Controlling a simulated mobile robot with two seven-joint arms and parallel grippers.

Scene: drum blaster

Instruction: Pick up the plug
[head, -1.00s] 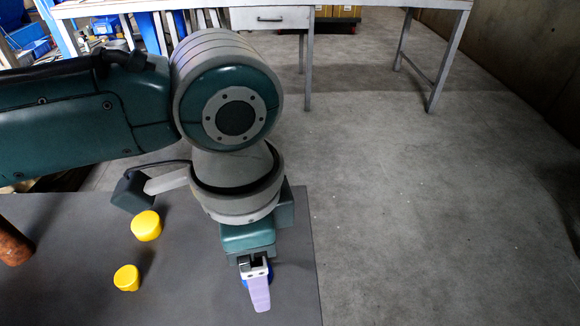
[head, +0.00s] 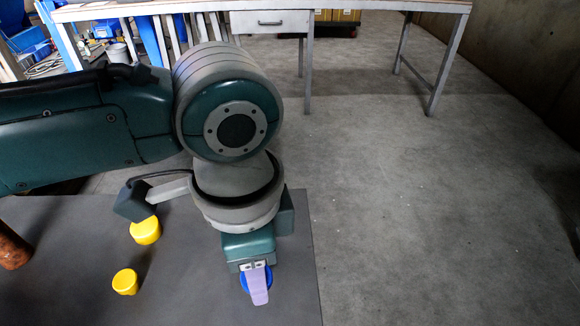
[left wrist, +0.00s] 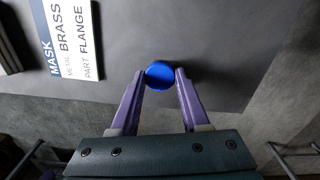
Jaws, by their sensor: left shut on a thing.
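A blue round plug (left wrist: 160,76) sits between the purple fingertips of my left gripper (left wrist: 160,79) in the left wrist view. The fingers are shut on its two sides. In the head view the left gripper (head: 259,290) points down at the right part of the dark grey table, and the plug (head: 244,282) shows partly behind the finger. I cannot tell whether the plug touches the tabletop. My right gripper is not in view.
Two yellow round pieces (head: 145,232) (head: 125,282) stand on the table (head: 190,295) left of the gripper. A brown cylinder (head: 12,250) is at the far left. A label sheet (left wrist: 76,38) lies on the table. A workbench (head: 345,5) stands behind; open floor is right.

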